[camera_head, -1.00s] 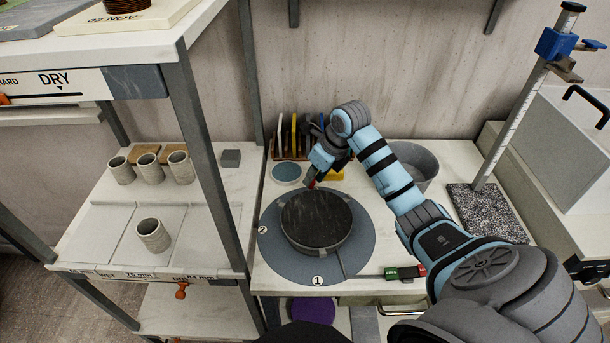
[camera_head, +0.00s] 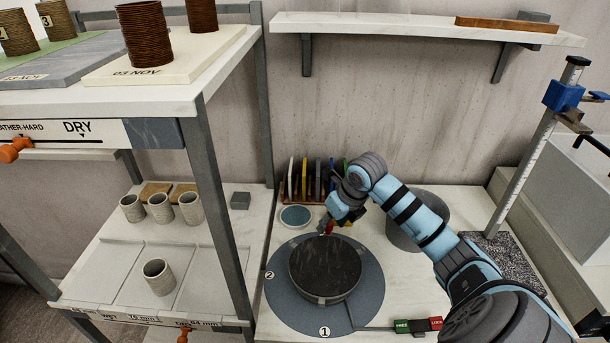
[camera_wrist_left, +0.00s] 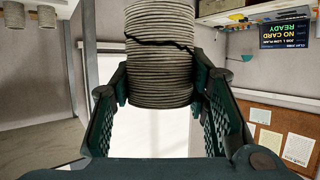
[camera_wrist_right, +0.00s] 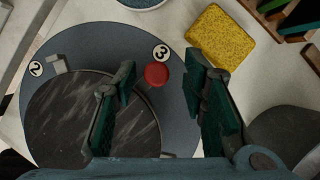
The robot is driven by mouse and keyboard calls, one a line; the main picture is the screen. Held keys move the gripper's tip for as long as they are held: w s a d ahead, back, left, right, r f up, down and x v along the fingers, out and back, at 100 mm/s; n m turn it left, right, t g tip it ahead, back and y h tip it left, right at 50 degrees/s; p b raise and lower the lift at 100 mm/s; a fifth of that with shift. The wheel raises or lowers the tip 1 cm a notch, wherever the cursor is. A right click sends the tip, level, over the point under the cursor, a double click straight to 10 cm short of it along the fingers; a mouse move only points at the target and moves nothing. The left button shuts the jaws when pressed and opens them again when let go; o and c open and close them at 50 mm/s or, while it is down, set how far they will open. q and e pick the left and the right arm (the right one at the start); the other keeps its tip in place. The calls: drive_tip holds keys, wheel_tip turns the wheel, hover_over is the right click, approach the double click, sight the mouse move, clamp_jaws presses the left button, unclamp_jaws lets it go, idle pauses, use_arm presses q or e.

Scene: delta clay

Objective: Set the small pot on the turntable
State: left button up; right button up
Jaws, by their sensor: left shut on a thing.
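My left gripper (camera_wrist_left: 160,95) is shut on a grey ribbed pot (camera_wrist_left: 160,70) with a dark jagged crack line around it. Neither that gripper nor that pot shows in the head view. The turntable (camera_head: 325,268) is a dark round wheel head on a blue-grey disc (camera_head: 282,300) with numbered marks; it is empty. My right gripper (camera_head: 325,230) is at the turntable's far edge. In the right wrist view its fingers (camera_wrist_right: 160,75) are apart, on either side of a red knob (camera_wrist_right: 156,74) beside mark 3; I cannot tell whether they touch it.
Several small grey cups (camera_head: 160,277) stand on the left shelf unit's lower deck, with coiled pots (camera_head: 146,35) above. A yellow sponge (camera_wrist_right: 221,37), a grey bowl (camera_head: 408,232) and a measuring post (camera_head: 530,150) are near the turntable. A lever with green and red ends (camera_head: 418,325) is in front.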

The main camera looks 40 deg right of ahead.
drive_tip(key=v, duration=1.2)
